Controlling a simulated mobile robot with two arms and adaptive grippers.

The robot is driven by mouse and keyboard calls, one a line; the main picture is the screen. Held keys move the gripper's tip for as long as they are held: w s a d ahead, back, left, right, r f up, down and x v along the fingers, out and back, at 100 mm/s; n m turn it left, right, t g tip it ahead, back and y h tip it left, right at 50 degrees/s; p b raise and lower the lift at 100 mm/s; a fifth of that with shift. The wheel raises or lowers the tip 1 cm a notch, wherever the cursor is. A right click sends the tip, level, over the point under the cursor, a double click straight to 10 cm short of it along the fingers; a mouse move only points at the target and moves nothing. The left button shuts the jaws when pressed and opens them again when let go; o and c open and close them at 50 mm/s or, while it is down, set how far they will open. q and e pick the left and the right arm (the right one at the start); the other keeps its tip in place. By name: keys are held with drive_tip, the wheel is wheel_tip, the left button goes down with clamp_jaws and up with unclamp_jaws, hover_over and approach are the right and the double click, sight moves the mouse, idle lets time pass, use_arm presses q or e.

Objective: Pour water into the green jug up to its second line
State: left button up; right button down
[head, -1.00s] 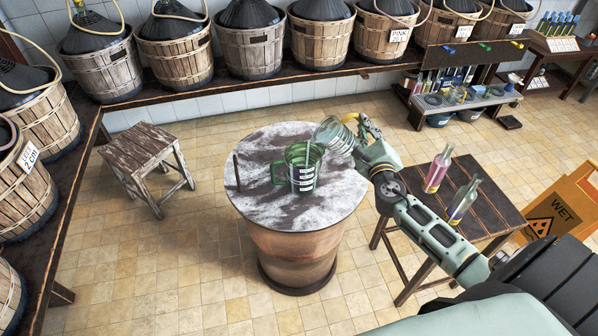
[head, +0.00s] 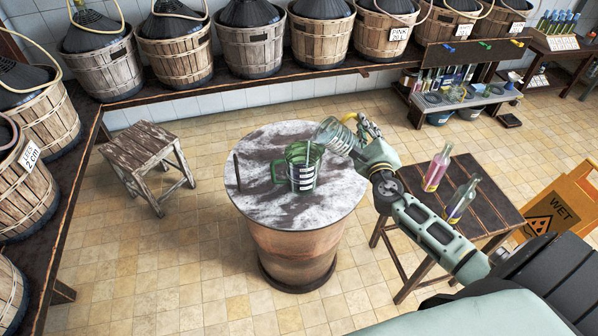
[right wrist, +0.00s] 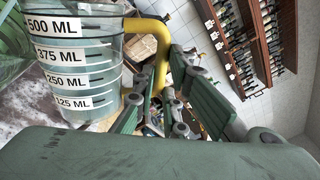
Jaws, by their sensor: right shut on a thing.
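The green jug (head: 298,176) stands on the round table, its handle to the left and white marks on its side. It looks tilted or turned. I cannot make out a water level in it. My right gripper (head: 362,133) is shut on the yellow handle (right wrist: 159,62) of a clear measuring jug (head: 334,136). That jug is tilted, its mouth toward and just above the green jug's right side; I cannot tell whether they touch. Its labels, 125 to 500 ML, show in the right wrist view (right wrist: 75,75). No water stream is clear. My left gripper is not in view.
A wooden side table (head: 488,208) with two bottles stands at the right. A stool (head: 146,158) stands at left. Demijohn baskets line the back shelf.

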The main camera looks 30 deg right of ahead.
drive_tip(key=shift+r, duration=0.25)
drive_tip(key=shift+w+a+n+p, duration=0.15)
drive_tip(key=shift+n+p, duration=0.15)
drive_tip(key=shift+p, duration=0.15)
drive_tip(key=shift+r, duration=0.15)
idle(0.3)
drive_tip(key=shift+a+r+p, duration=0.15)
drive_tip(key=shift+p, duration=0.3)
drive_tip(key=shift+n, duration=0.3)
idle(0.6)
idle(0.8)
drive_tip(key=shift+w+a, duration=0.1)
drive_tip(key=shift+p, duration=0.35)
idle(0.8)
